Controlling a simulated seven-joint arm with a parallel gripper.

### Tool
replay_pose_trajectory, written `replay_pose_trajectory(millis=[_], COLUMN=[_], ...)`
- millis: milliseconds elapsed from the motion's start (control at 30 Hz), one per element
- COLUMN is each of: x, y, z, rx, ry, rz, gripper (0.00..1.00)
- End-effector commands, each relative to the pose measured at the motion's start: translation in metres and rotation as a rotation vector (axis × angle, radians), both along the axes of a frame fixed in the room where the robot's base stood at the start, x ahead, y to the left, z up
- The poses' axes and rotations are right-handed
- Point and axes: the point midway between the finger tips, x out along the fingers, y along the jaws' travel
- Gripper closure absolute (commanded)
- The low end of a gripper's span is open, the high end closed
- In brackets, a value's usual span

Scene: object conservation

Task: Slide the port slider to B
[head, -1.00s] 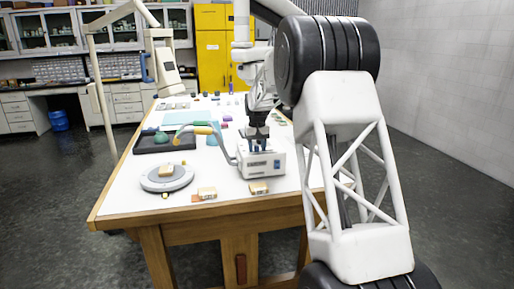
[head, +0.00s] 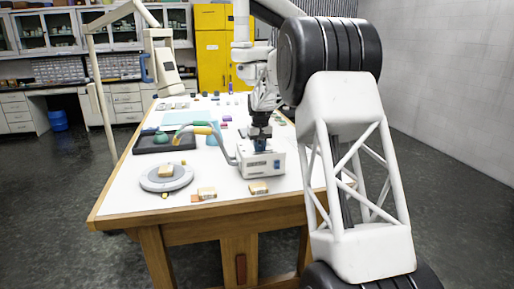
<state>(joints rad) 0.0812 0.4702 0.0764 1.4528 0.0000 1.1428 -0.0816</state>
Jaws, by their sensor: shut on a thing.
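The white box-shaped device (head: 254,165) stands on the table near its front, right of centre, with dark markings on its front face. My gripper (head: 261,146) points down at the top of this device. Its fingers are shut on a small part there, which I take to be the port slider. The part is mostly hidden by the fingers and too small to make out. The letter B and the other port marks cannot be read at this size.
A hose with a yellow section (head: 200,130) curves from the device's left side towards a dark tray (head: 150,144). A round grey plate (head: 152,183) with a tan block (head: 165,171) stands at left.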

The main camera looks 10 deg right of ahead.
Motion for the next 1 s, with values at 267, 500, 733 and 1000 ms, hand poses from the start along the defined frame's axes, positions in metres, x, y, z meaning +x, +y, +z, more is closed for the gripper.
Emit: replay_pose_trajectory(millis=[267, 500, 733, 1000], x=[0.000, 0.000, 0.000, 0.000], y=[-0.045, -0.053, -0.054, -0.052], z=[0.001, 0.001, 0.001, 0.001], rx=[0.000, -0.001, -0.002, -0.001], ry=[-0.003, -0.003, -0.003, -0.002], rz=[-0.003, -0.001, -0.002, -0.001], gripper=[1.00, 1.00, 0.67, 0.53])
